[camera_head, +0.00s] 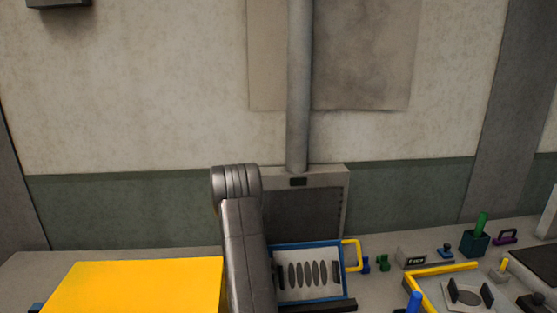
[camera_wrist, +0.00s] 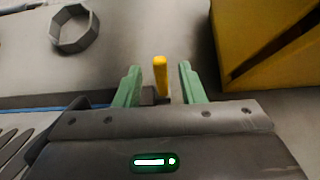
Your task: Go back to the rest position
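My gripper (camera_wrist: 160,70) shows in the wrist view with its two green fingers apart. An upright yellow piece (camera_wrist: 160,78) stands between or beyond the fingers, with a gap on each side of it. I cannot tell its exact depth. A small dark block sits by its foot. In the head view my arm rises in the lower middle, and my gripper is hidden there.
A blue-framed rack (camera_head: 308,273) with dark ovals and a yellow handle stands right of my arm. A large yellow box (camera_head: 140,288) is at the left.

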